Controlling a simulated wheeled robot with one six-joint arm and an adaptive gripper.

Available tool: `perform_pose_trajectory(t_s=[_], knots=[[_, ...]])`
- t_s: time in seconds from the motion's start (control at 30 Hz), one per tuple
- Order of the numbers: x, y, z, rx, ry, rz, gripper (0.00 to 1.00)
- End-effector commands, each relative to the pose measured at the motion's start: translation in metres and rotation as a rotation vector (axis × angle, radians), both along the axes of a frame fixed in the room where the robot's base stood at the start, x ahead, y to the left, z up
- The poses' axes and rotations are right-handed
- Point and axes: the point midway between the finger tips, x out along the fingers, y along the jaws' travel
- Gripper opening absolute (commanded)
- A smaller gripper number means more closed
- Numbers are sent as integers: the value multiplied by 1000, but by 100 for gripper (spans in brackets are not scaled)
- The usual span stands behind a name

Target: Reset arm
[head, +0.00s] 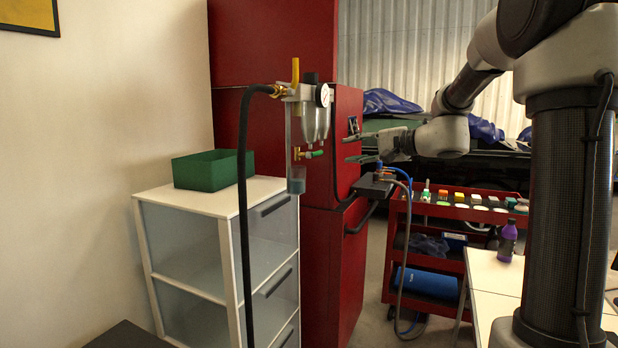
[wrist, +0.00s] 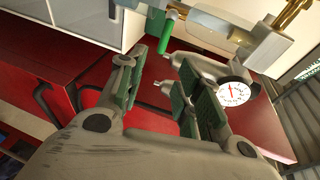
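My gripper (head: 352,148) shows in the head view in front of the red cabinet, pointing left. Its two fingers are spread apart with nothing between them. In the wrist view my gripper (wrist: 158,72) also shows open, with green pads on the fingers. My arm rises at the right of the head view and bends down to the gripper. The air filter unit (head: 311,112) with a round gauge (head: 323,95) and a green-handled valve (head: 315,154) is left of the gripper, apart from it in the head view. The gauge (wrist: 233,92) and green handle (wrist: 169,30) lie beyond the fingers in the wrist view.
A red cabinet (head: 272,45) stands behind the unit. A black hose (head: 242,200) hangs at its left. A white drawer unit (head: 180,201) carries a green bin (head: 207,172). A red cart (head: 455,212) holds small items, and a purple bottle (head: 507,241) stands on a white table (head: 490,275).

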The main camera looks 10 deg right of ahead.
Motion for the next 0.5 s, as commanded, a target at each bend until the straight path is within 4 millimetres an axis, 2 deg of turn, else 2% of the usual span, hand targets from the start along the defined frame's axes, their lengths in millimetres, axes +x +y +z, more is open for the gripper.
perform_pose_trajectory(t_s=[0.07, 0.17, 0.23, 0.27, 0.3, 0.37, 0.4, 0.5], knots=[[-2, -2, -5, 6, 32, -1, 35], [-21, -7, -42, -60, 133, 28, 35], [-49, -13, -78, -139, 235, 62, 35], [-68, -16, -92, -189, 279, 82, 35], [-96, -19, -109, -266, 338, 114, 35], [-143, -24, -129, -402, 415, 171, 35], [-175, -29, -139, -501, 458, 210, 35], [-253, -49, -155, -775, 526, 307, 35]])
